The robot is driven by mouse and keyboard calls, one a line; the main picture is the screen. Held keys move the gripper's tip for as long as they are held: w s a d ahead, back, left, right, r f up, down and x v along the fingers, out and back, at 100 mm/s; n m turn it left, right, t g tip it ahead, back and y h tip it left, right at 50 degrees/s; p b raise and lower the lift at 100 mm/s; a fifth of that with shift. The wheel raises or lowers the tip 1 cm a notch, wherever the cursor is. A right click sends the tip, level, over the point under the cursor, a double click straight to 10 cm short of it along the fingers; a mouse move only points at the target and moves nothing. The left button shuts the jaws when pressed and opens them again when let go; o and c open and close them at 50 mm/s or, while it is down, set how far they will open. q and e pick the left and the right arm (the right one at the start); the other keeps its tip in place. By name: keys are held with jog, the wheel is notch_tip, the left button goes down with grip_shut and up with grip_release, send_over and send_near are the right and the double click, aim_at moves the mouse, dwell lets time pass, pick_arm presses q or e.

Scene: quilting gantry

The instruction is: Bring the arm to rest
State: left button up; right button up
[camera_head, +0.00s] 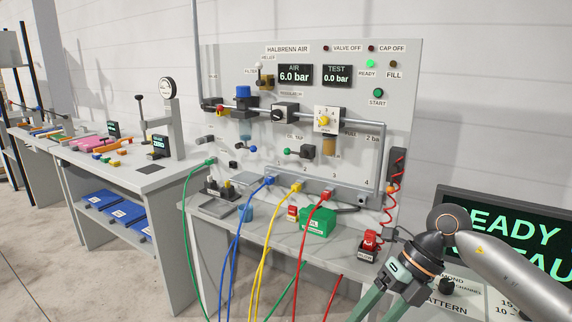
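My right arm comes in from the right edge, in front of a dark display. My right gripper (386,304) points down and to the left at the bottom edge, in front of the bench's right end. Its two green fingers stand apart with a gap between them, and nothing shows in the gap. The fingertips are cut off by the bottom edge. My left gripper is not in view.
The air panel (300,62) reads AIR 6.0 bar and TEST 0.0 bar, with the READY lamp (370,63) lit green. Green, blue, yellow and red hoses hang over its bench (270,232). A display (515,215) stands behind my arm. A side table (130,180) is at left.

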jog(key=s+a+r+m+t+y, duration=0.25)
jog(key=a+m+t+y, duration=0.4)
jog(key=a+y, duration=0.8)
jog(key=d+f+m+t+h+p, duration=0.1)
jog(key=d+f+m+t+h, duration=0.45)
jog(key=f+m, duration=0.4)
jog(key=d+f+m+t+h, duration=0.5)
jog(key=f+m+t+h, duration=0.15)
jog(key=m, duration=0.65)
jog(key=s+d+f+m+g+h, duration=0.3)
jog(key=s+f+m+h, duration=0.1)
jog(key=f, duration=0.4)
jog(key=shift+s+d+f+m+h, duration=0.2)
jog(key=shift+s+d+m+h, duration=0.1)
jog(key=shift+s+d+h, duration=0.15)
jog(key=s+d+f+m+g, duration=0.1)
jog(key=s+f, duration=0.2)
jog(key=s+f+m+g+h, duration=0.1)
jog(key=s+f+g, duration=0.1)
jog(key=s, duration=0.2)
jog(key=s+d+f+g, duration=0.1)
jog(key=s+f, duration=0.2)
jog(key=shift+s+d+f+m+g+h, duration=0.3)
jog(key=shift+s+d+m+g+h, duration=0.05)
jog(key=shift+m+h, duration=0.05)
